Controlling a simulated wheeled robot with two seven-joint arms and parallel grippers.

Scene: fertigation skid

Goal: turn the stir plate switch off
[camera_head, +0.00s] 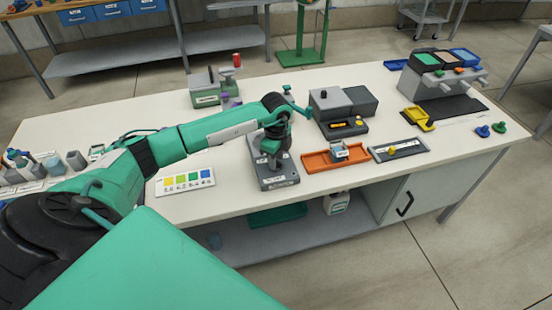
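My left arm reaches in from the left, and its wrist bends down over a dark grey flat unit (286,182) near the front edge of the table. This unit may be the stir plate, but no label can be read. My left gripper (273,160) points down at the top of this unit, close to or touching it. Its fingers are small and dark against the unit, so I cannot tell whether they are open or shut. The switch cannot be made out; the gripper and wrist cover part of the unit. My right gripper is not in view.
An orange tray (318,163) with a small meter lies just right of the unit. A dark grey block device (344,127) stands behind the tray. A card with coloured squares (185,181) lies to the left. A grey tray (381,153) lies farther right.

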